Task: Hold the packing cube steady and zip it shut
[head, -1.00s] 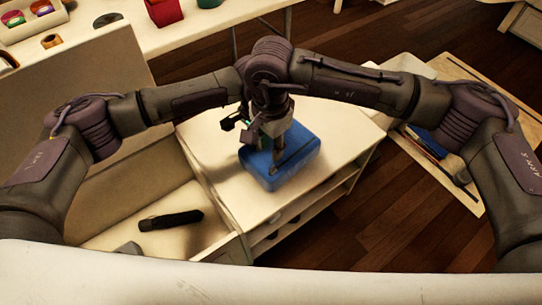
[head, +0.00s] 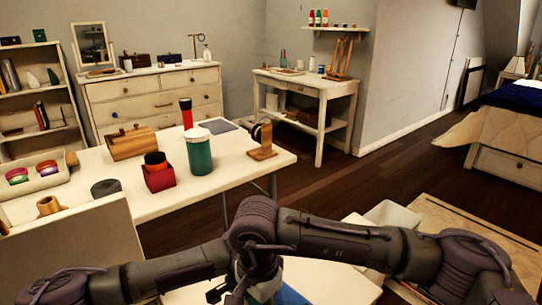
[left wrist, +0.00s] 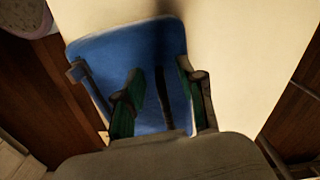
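The blue packing cube (left wrist: 95,52) lies on a pale top and fills the middle of the left wrist view. In the head view only a blue sliver of it (head: 291,295) shows at the bottom edge. My left gripper (left wrist: 160,98) is over the cube, its two green-padded fingers apart, with blue surface and a dark strip between them. Whether the fingers touch the cube is unclear. My two arms meet above the cube in the head view. The right gripper's fingers cannot be made out there. The zipper pull cannot be made out.
A white table (head: 225,180) with a green canister (head: 199,155), a red box (head: 158,178) and a wooden box (head: 130,142) stands beyond my arms. A dresser, a shelf and a desk line the walls.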

